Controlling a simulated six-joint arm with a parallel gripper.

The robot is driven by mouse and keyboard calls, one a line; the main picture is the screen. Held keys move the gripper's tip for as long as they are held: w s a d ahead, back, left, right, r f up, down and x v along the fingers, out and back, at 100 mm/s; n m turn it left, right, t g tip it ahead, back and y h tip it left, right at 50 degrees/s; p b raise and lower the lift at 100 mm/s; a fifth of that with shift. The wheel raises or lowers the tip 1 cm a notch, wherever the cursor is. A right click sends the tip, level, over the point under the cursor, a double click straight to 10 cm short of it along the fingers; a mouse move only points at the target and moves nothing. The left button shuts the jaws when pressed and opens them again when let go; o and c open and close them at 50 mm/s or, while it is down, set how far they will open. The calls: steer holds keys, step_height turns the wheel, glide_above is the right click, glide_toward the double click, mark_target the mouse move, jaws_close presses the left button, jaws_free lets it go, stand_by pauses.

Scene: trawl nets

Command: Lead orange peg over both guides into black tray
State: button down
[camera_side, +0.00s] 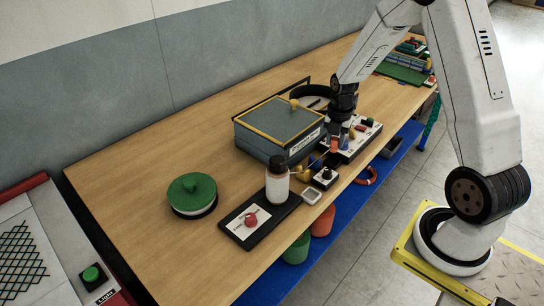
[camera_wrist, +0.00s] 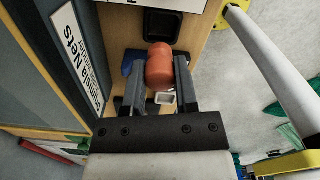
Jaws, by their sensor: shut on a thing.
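An orange peg (camera_wrist: 160,66) is held between the two fingers of my gripper (camera_wrist: 159,85) in the wrist view. In the side view, my gripper (camera_side: 338,135) is low over the table beside the grey-green box, with the orange piece (camera_side: 334,145) just under it. A black tray (camera_wrist: 147,24) lies on the wood beyond the peg at the top of the wrist view. The peg is apart from the tray in that picture. I cannot tell the two guides apart from the small parts around the gripper.
The lidded box (camera_side: 279,128) stands close to my gripper. A white board with coloured pieces (camera_side: 362,136) is behind it. A white bottle (camera_side: 277,181), a small pale dish (camera_side: 311,196) and a green-lidded pot (camera_side: 192,195) stand nearer.

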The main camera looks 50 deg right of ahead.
mark_target(334, 152)
steer(key=shift+s+d, duration=0.15)
steer(key=shift+d, duration=0.1)
steer(key=shift+f, duration=2.3)
steer(key=shift+f, duration=0.3)
steer(key=shift+c, duration=1.5)
jaws_free()
steer(key=shift+r, duration=0.1)
steer(key=shift+r, duration=3.8)
steer(key=shift+a, duration=0.2)
